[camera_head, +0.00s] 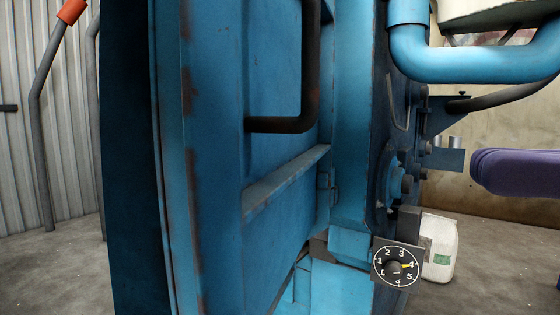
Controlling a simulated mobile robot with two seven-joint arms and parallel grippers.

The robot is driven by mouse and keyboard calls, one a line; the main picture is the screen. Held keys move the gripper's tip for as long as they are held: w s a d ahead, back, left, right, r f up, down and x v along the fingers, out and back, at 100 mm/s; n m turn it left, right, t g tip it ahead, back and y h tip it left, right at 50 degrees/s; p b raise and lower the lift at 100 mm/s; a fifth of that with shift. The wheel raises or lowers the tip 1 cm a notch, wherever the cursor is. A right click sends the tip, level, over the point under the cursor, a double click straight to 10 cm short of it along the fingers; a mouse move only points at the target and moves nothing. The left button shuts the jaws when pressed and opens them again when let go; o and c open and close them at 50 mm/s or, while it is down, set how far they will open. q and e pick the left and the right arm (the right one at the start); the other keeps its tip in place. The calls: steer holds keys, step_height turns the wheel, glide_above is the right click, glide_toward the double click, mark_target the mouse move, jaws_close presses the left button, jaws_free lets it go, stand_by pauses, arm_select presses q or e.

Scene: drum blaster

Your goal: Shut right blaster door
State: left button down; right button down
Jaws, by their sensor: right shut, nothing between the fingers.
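The blue blaster door (225,180) fills the middle of the head view, seen at a steep angle. It appears to stand open, with its rusty-edged free side toward me. Its black bar handle (310,90) and a sloping rib (285,183) are on the visible face. Hinge-like fittings (328,188) sit at the face's right side. My left gripper is not in view.
A numbered dial (397,265) and blue piping (450,62) are on the machine's right. A white sack-like container (441,247) stands behind the dial. Concrete floor (490,265) is open at lower right.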

mark_target(230, 153)
steer(key=p+x, duration=0.4)
steer(key=x, duration=0.6)
steer(key=shift+w+a+r, duration=0.1)
steer(key=shift+a+r, duration=0.05)
steer(key=shift+a, duration=0.25)
steer(key=shift+w+a, duration=0.15)
steer(key=shift+a, duration=0.35)
steer(key=shift+p, duration=0.3)
